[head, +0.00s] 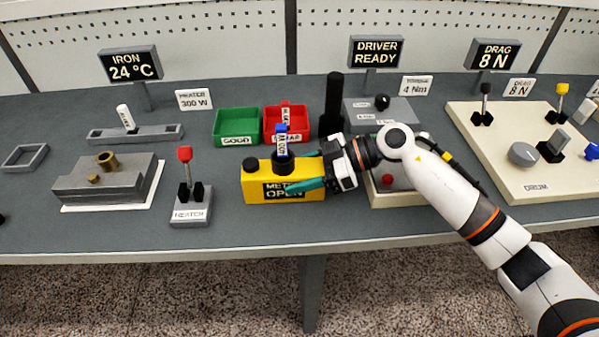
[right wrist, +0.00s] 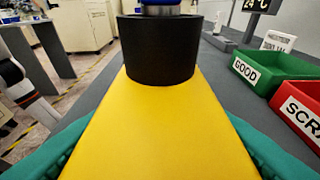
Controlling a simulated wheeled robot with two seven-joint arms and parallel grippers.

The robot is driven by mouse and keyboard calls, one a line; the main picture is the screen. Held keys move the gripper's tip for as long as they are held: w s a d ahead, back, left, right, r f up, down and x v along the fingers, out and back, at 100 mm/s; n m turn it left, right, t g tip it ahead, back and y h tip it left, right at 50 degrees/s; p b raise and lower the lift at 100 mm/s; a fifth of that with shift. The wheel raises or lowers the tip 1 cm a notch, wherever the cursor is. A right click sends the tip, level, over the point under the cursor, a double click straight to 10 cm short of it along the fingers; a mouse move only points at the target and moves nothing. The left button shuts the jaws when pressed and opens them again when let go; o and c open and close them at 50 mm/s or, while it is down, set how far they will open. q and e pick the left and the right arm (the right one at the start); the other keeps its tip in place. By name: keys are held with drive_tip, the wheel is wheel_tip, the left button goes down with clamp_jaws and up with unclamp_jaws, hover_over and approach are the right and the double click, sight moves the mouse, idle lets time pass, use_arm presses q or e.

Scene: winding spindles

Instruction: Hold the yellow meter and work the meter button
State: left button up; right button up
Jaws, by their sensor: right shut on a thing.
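The yellow meter (head: 252,188) sits on the bench near its front edge, with a dark display reading METER OPEN. My right gripper (head: 297,171) is shut on the meter from its right side, a teal finger along each long side. In the right wrist view the yellow top (right wrist: 160,135) lies between the teal fingers. A black round post (right wrist: 158,48) stands on the meter, with a blue labelled piece (head: 282,132) on top.
Green GOOD (head: 236,122) and red SCRAP (head: 299,116) bins stand just behind the meter. The HEATER switch (head: 191,213) is to its left. A beige base with a red button (head: 387,180) is partly hidden behind my right arm. The bench's front edge is close.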

use_arm(q)
clamp_jaws()
idle(1.5)
